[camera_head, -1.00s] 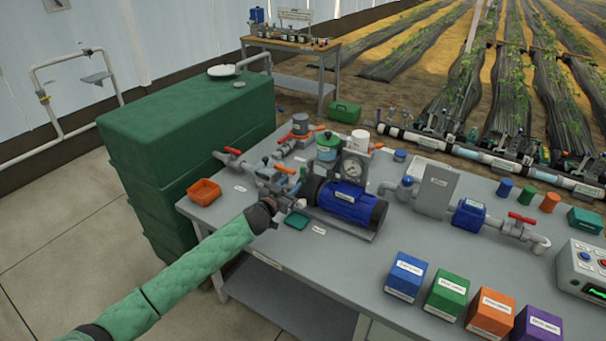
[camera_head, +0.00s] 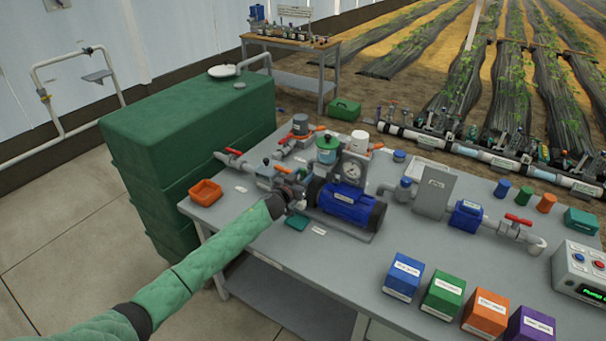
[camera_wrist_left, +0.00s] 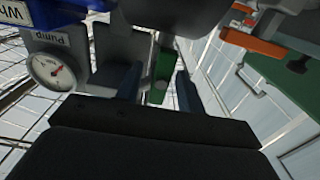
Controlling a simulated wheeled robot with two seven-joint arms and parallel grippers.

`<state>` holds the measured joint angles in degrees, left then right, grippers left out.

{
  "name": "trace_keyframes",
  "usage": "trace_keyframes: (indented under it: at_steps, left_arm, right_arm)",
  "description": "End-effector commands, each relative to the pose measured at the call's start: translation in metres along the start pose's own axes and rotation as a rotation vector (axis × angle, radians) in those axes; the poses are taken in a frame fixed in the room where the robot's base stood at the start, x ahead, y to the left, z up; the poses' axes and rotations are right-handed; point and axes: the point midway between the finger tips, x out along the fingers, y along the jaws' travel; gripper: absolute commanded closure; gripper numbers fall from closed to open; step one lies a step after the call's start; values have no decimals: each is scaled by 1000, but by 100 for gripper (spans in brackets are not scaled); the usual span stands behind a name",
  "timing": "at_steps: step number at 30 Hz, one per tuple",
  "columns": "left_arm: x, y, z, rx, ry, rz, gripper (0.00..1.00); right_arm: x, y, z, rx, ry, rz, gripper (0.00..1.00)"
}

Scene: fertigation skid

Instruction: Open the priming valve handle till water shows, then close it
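My left gripper (camera_head: 296,190) is at the left end of the blue pump (camera_head: 345,201), among grey pipe fittings. In the left wrist view its two dark fingers (camera_wrist_left: 158,80) stand apart, with a green strip (camera_wrist_left: 163,68) and a small grey round part showing between them. I cannot tell whether these are within its grasp or behind it. A small orange handle (camera_head: 284,169) sits just beyond the gripper; I cannot tell if it is the priming valve handle. The pressure gauge (camera_head: 352,170) also shows in the wrist view (camera_wrist_left: 52,71). No water is visible. My right gripper is out of view.
Red-handled valves (camera_head: 233,151) (camera_head: 518,219) sit on the pipework. An orange tray (camera_head: 205,191) and a teal tray (camera_head: 297,222) lie on the grey bench (camera_head: 340,270). Coloured boxes (camera_head: 443,294) line the front edge. A green tank (camera_head: 185,125) stands left.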

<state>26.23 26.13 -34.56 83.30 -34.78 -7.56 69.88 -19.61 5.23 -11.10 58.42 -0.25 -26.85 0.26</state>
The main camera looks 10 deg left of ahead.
Motion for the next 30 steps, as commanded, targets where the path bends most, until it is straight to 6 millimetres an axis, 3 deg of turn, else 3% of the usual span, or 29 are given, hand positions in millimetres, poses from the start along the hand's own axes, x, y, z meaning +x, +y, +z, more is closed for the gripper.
trace_keyframes:
  at_steps: [7,13,23,30]
  left_arm:
    - [1,0,0,0,0,0,62]
    - [1,0,0,1,0,0,99]
    - [1,0,0,33,1,0,100]
    - [1,1,1,160,1,1,100]
  right_arm:
    - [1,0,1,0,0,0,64]
    - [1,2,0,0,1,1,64]
    - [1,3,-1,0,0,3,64]
    - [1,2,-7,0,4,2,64]
